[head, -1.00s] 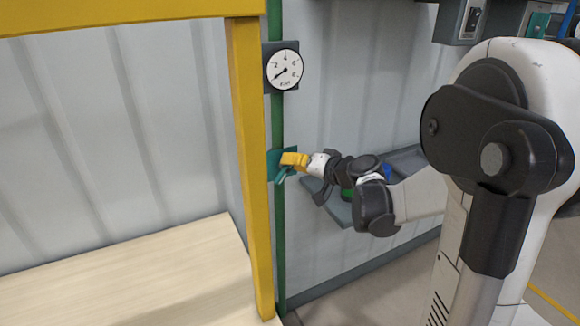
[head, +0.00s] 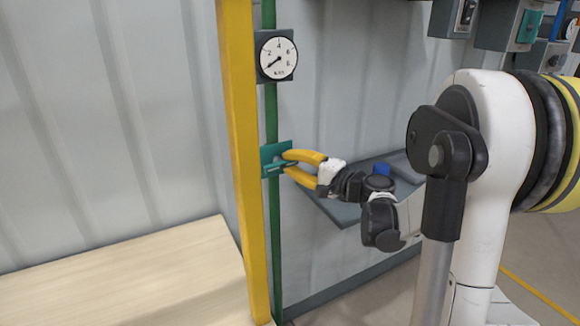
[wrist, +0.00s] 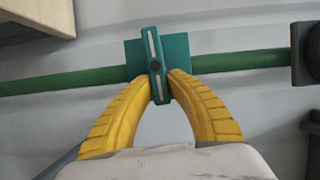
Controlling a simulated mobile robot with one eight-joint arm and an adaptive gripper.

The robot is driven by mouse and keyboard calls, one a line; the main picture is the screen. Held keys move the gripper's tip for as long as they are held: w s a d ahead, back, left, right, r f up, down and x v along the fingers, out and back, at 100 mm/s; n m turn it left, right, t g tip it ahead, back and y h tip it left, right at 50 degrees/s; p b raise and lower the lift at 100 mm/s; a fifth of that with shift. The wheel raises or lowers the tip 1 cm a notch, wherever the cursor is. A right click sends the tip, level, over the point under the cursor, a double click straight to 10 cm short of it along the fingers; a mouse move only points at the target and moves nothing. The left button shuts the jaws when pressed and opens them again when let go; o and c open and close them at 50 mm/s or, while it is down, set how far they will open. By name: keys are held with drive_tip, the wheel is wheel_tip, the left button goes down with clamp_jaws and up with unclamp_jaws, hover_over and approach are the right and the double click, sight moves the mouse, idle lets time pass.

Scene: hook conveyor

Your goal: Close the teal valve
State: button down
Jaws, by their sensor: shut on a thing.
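The teal valve is a square plate with a bar handle, on an upright green pipe. The valve plate (head: 270,152) is left of centre in the head view. In the wrist view, the valve handle (wrist: 153,50) with its pale stripe lies across the pipe, nearly square to it and slightly tilted. My gripper (head: 285,163) has its yellow fingers on either side of the handle's near end. In the wrist view my gripper (wrist: 161,84) is shut on that end, with both fingertips against it.
A round gauge (head: 277,56) sits on the green pipe (head: 274,220) above the valve. A yellow post (head: 241,160) stands close left of the pipe. A wooden tabletop (head: 130,270) is at lower left. A grey shelf (head: 345,205) is behind my wrist.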

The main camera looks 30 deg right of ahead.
drive_tip(key=shift+f+m, duration=0.1)
drive_tip(key=shift+m, duration=0.3)
drive_tip(key=c, duration=1.3)
unclamp_jaws()
drive_tip(key=shift+s, duration=0.1)
drive_tip(key=v, duration=1.1)
drive_tip(key=shift+s+d, duration=0.2)
drive_tip(key=shift+s, duration=0.15)
drive_tip(key=shift+f, duration=0.15)
